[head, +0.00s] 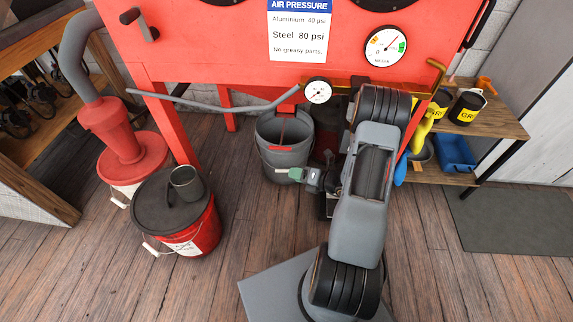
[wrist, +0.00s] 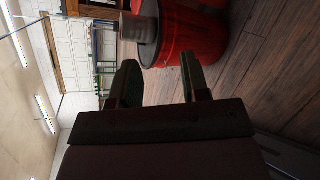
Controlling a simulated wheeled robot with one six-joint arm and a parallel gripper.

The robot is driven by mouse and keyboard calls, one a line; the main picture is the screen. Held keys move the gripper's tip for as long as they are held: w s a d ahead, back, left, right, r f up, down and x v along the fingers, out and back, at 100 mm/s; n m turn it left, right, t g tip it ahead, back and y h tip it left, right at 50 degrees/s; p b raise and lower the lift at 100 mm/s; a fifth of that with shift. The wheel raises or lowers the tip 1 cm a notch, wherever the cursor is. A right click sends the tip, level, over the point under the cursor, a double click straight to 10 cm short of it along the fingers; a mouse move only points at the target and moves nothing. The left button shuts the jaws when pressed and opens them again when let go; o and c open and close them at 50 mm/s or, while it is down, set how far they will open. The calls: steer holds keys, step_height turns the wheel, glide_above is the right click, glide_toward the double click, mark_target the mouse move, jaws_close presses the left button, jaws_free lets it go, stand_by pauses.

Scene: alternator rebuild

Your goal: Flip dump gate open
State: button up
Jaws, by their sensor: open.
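The red blast cabinet (head: 220,55) stands over a grey bucket (head: 268,158). I cannot make out the dump gate clearly; the space under the cabinet is partly hidden by my arm. My gripper (head: 296,175) is at the bucket's lower right in the head view, pointing left. In the wrist view my gripper (wrist: 160,76) shows two separated fingers with nothing between them. Beyond the fingers is a red bucket with a dark lid (wrist: 150,52).
The red bucket (head: 200,228), with a grey cup (head: 187,183) on its lid, stands at left beside a red cyclone collector (head: 125,145). A grey hose (head: 215,105) crosses in front of the cabinet. A shelf (head: 500,120) stands at right. Front-left floor is clear.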

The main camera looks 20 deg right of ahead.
mark_target(287, 149)
steer(key=w+d+f+m+t+h, duration=0.2)
steer(key=w+d+m+t+h, duration=0.4)
steer(key=m, duration=0.6)
steer(key=shift+g+y, duration=0.4)
steer(key=shift+g, duration=0.3)
steer(key=b+x, duration=0.2)
steer(key=x, duration=0.3)
steer(key=b+x, duration=0.2)
steer(key=x, duration=0.4)
steer(key=shift+f+b, duration=0.2)
steer(key=shift+b, duration=0.1)
steer(key=shift+c, duration=0.2)
steer(key=shift+s, duration=0.1)
jaws_close()
